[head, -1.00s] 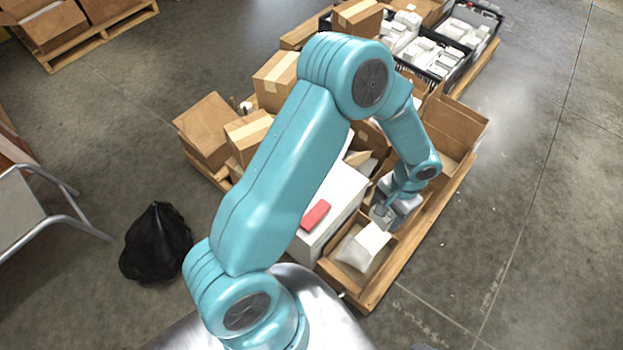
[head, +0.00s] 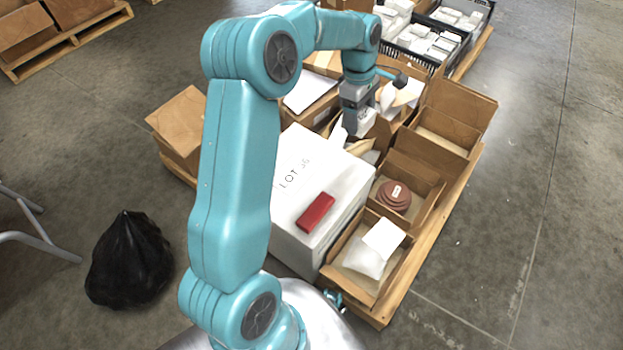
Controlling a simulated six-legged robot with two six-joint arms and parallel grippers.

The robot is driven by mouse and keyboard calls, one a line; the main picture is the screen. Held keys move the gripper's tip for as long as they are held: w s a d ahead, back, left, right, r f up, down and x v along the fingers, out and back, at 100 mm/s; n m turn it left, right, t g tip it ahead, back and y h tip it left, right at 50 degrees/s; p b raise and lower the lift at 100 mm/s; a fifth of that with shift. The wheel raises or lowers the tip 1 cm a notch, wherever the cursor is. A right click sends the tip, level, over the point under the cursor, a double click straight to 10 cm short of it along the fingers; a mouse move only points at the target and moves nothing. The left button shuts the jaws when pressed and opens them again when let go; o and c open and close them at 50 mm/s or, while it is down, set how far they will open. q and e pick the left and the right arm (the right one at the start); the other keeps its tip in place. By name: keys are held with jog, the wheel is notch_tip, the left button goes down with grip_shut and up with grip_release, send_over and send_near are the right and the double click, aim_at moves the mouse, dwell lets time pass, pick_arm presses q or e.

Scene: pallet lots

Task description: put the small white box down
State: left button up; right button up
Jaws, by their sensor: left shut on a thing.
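The small white box (head: 366,122) is held in my left gripper (head: 356,122), which is shut on it. Only part of the box shows under the grey gripper body. The gripper points down, above or beside the open cardboard boxes behind the large white box; I cannot tell whether the small box touches anything beneath it. My right gripper is not in view.
The large white box (head: 290,213) marked LOT carries a red box (head: 315,212). Open cartons beside it hold a brown coil (head: 394,196) and white packets (head: 372,250). Black crates (head: 437,60) stand behind. A black bag (head: 128,262) lies on the floor; the right floor is clear.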

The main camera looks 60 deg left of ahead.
aim_at(351, 173)
pick_arm(q)
notch_tip(351, 173, down, 20)
jog(key=b, duration=0.5)
jog(key=shift+w+r, duration=0.1)
jog(key=shift+r, duration=0.05)
jog(key=o, duration=1.1)
jog(key=shift+o, duration=0.2)
